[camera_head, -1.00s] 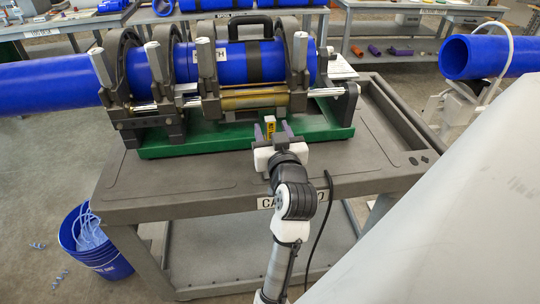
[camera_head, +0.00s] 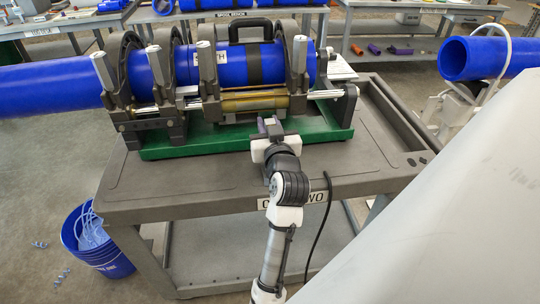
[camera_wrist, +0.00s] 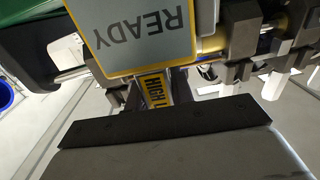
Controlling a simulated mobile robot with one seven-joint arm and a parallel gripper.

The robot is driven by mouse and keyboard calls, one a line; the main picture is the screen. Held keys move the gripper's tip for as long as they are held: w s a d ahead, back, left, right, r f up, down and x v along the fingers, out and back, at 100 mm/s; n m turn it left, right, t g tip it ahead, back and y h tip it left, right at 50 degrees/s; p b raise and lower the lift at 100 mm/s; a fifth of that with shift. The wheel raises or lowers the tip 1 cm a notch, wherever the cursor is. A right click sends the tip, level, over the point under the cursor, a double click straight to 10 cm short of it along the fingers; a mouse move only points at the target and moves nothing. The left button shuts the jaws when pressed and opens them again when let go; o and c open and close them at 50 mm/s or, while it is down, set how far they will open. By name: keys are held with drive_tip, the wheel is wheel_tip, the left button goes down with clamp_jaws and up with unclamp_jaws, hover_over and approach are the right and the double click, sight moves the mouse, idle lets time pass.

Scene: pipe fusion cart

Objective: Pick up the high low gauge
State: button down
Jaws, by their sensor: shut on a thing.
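My gripper (camera_head: 270,125) is over the front of the cart, close to the green base of the fusion machine. In the head view the gauge is hidden by my gripper and wrist. I cannot tell whether the gauge still touches the surface below.
The pipe fusion machine (camera_head: 228,103), with blue pipe clamped in it, stands just beyond my gripper. A grey plate reading "READY" (camera_wrist: 148,34) is close ahead in the wrist view. The grey cart top (camera_head: 180,187) is clear at front left. A blue bucket (camera_head: 98,250) stands on the floor.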

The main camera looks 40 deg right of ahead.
drive_tip(key=shift+r, duration=0.15)
wheel_tip(320, 180, up, 20)
drive_tip(key=b, duration=0.1)
idle(0.6)
drive_tip(key=c, duration=1.8)
unclamp_jaws()
drive_tip(key=c, duration=0.3)
